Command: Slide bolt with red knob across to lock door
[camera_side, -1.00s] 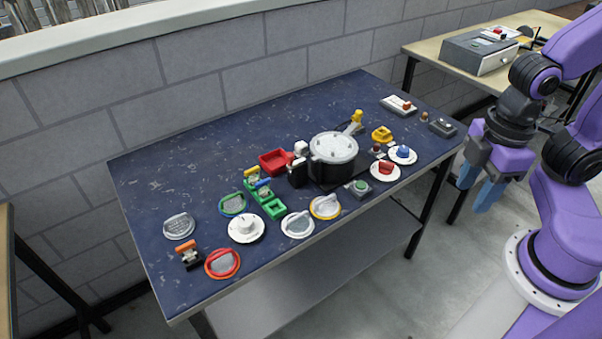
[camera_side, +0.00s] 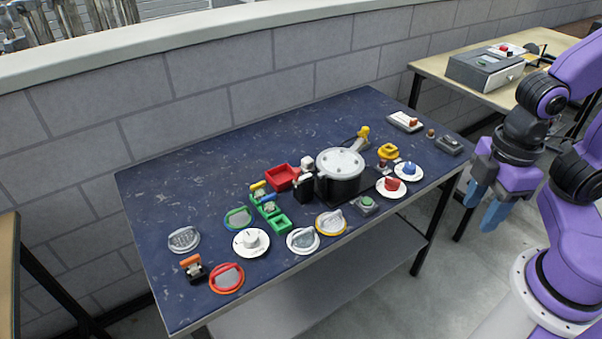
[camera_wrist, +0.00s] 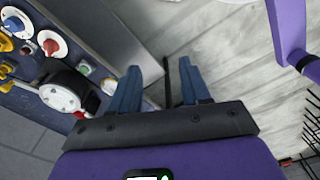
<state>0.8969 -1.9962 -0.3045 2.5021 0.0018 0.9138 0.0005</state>
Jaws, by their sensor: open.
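A small white plate with an orange-red knob (camera_side: 406,121) lies at the back right of the blue table. A second white plate with a red knob (camera_side: 505,50) is on top of a grey box on the far bench. Which of these is the bolt, I cannot tell at this size, and I cannot make out a door. My gripper (camera_side: 483,205) hangs off the table's right end, fingers pointing down, apart from everything. In the wrist view my gripper (camera_wrist: 160,70) is open and empty, with floor between its fingers.
The blue table (camera_side: 190,285) carries a black pot with a grey lid (camera_side: 340,172), a red tray (camera_side: 282,177), green blocks (camera_side: 270,212) and several round dials, including a red one (camera_side: 227,278). The grey box (camera_side: 488,70) stands on the wooden bench. The blue table's back left is clear.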

